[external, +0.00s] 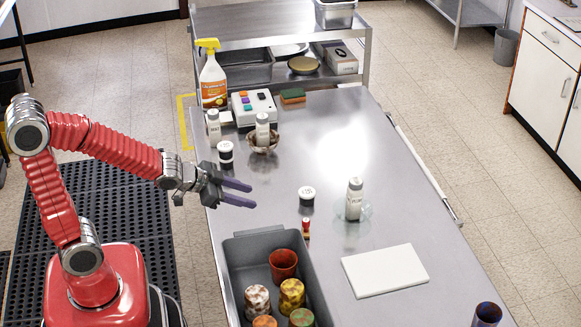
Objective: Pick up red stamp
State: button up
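A small red stamp (306,225) stands on the steel table (330,140), just beyond the far right corner of the grey bin. My gripper (250,194) reaches over the table's left edge, up and to the left of the stamp and apart from it. Its two dark fingers are spread with nothing between them. The stamp is in plain view; its fine details are too small to tell.
A grey bin (243,252) with several cups stands in front of the stamp. A black-and-white lidded jar (307,196) is just behind it. A white bottle (354,199) and a white board (385,270) are to the right.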

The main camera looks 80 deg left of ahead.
jog(key=w+f+h, duration=0.1)
jog(key=f, duration=0.1)
jog(key=w+f+m+t+h, duration=0.1)
jog(key=w+f, duration=0.1)
jog(key=w+d+f+t+h, duration=0.1)
jog(key=f, duration=0.1)
jog(key=shift+w+f, duration=0.15)
jog(key=shift+f, duration=0.2)
jog(key=shift+d+f+m+t+h, duration=0.35)
jog(key=shift+d+f+h, duration=0.2)
jog(key=shift+h, duration=0.35)
jog(key=shift+w, duration=0.1)
send_near(306, 228)
jog(key=shift+w+f, duration=0.9)
jog(key=shift+w, duration=0.2)
jog(key=shift+w+f, duration=0.9)
jog(key=shift+w, duration=0.25)
jog(key=shift+x, duration=2.55)
jog(key=shift+w+a+r, duration=0.1)
jog(key=shift+r, duration=0.05)
jog(key=shift+c, duration=0.5)
